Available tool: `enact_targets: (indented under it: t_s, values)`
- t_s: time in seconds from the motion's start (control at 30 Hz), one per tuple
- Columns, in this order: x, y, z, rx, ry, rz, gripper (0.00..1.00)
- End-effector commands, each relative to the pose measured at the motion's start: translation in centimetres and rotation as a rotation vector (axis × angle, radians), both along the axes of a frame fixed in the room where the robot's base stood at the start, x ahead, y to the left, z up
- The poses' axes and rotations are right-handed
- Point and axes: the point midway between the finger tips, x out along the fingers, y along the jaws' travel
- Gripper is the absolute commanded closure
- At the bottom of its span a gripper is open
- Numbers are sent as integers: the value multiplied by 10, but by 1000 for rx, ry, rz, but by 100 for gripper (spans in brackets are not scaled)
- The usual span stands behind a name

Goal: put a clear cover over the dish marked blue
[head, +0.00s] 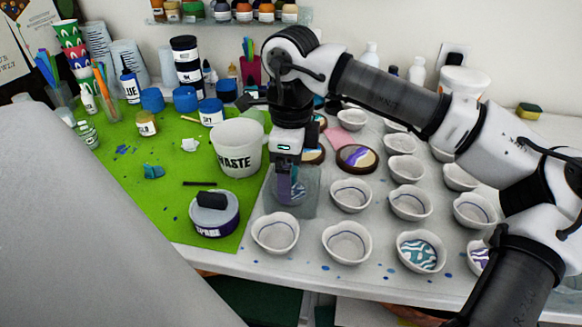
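My gripper (287,194) points down near the middle of the table, right of the waste tub. Its fingertips are at a clear, box-like cover (309,207), which looks low over the table. Something bluish shows through the cover, perhaps a dish; I cannot make it out. Whether the fingers are shut on the cover is not clear. A white dish with a teal-and-white pattern (420,254) stands at the front right. Another dish with a purple pattern (478,258) is partly hidden by my arm. I cannot read a blue mark on any dish.
The waste tub (237,148) and a spare tub (214,215) stand on the green mat (155,200).

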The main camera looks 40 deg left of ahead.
Motion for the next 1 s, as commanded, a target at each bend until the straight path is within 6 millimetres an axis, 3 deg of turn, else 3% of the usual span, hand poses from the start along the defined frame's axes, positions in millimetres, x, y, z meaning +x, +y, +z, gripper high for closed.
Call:
enact_targets:
  t_s: [0.13, 0.17, 0.23, 0.57, 0.67, 1.0]
  values:
    - [0, 0, 0, 0, 0, 0, 34]
    - [0, 0, 0, 0, 0, 0, 9]
    - [0, 0, 0, 0, 0, 0, 0]
    - [0, 0, 7, 1, -1, -1, 0]
    - [1, 0, 20, 1, -3, -2, 0]
    - [0, 1, 98, 1, -2, -1, 0]
